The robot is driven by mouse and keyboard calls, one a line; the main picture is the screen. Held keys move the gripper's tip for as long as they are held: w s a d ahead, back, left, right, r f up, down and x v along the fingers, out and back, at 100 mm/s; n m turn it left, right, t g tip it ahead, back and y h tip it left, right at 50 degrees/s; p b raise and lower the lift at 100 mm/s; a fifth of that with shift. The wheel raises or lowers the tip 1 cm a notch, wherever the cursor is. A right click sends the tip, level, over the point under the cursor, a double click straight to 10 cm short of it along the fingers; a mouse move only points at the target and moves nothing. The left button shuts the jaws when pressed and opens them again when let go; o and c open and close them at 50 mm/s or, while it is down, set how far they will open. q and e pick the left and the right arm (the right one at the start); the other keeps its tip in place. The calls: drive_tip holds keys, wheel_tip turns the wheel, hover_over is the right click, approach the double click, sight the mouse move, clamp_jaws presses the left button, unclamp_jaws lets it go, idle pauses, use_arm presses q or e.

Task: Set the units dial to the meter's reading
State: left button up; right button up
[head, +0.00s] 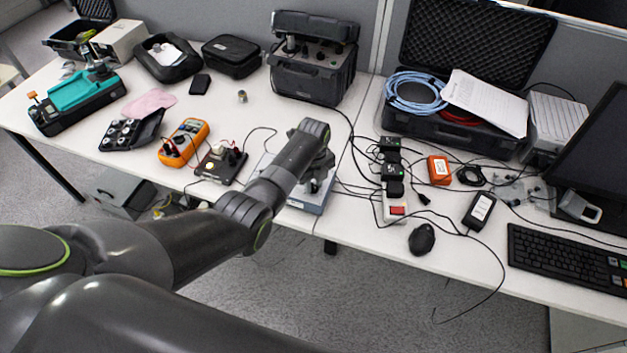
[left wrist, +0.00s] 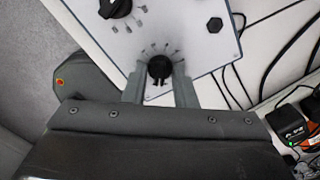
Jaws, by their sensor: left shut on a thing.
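The dial box (head: 312,204) sits at the table's front edge, largely covered by my left arm in the head view. In the left wrist view its pale panel (left wrist: 195,30) carries a black dial (left wrist: 160,66) ringed by small tick marks, and a second black dial (left wrist: 114,7) cut by the top edge. My left gripper (left wrist: 160,78) is shut on the first dial, one finger on each side. An orange multimeter (head: 184,142) lies left of the box; its reading is too small to make out. My right gripper is not in view.
A small dark board (head: 220,165) with wires lies between multimeter and box. A power strip (head: 395,205) with cables, an orange device (head: 438,170) and a mouse (head: 422,239) lie to the right. A large black case (head: 315,80) stands behind.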

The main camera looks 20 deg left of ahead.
use_arm(q)
drive_tip(key=n+p, duration=0.1)
drive_tip(key=n, duration=0.2)
drive_tip(key=shift+r+n, duration=0.15)
drive_tip(key=shift+n, duration=0.25)
drive_tip(key=n+p, duration=0.1)
drive_tip(key=n, duration=0.2)
drive_tip(key=n+p, duration=0.1)
drive_tip(key=n, duration=0.4)
drive_tip(key=shift+n+p, duration=0.45)
drive_tip(key=shift+n, duration=1.55)
drive_tip(key=o, duration=1)
